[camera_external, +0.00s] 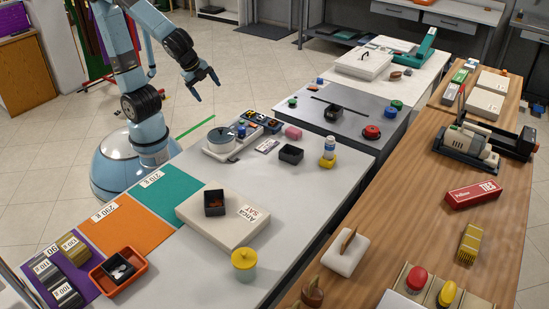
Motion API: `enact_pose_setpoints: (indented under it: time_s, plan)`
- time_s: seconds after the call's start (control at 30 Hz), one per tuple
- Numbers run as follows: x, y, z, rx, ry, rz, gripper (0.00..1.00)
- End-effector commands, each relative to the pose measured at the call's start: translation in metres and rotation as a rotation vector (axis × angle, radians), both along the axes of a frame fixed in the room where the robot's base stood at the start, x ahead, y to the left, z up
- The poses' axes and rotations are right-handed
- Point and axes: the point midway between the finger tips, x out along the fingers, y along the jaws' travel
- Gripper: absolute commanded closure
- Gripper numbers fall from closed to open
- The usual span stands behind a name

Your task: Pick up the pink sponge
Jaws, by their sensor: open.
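My gripper (207,88) is open and empty, high above the floor beyond the counter. It is up and to the left of the sponge, well apart from it. The sponge is in plain view.
A round scale-like device (221,139) stands left of the sponge. A darker grey table (350,122) with a black block and red knob adjoins behind. A beige box (222,222) lies nearer.

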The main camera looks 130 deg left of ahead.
Motion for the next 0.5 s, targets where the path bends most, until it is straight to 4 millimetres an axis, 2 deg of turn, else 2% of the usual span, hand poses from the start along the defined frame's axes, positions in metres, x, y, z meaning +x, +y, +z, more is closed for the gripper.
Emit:
enact_pose_setpoints:
  time_s: [0.5]
  plan:
    - [0.075, 0.084, -0.067, 0.353, 0.386, -0.261, 0.13]
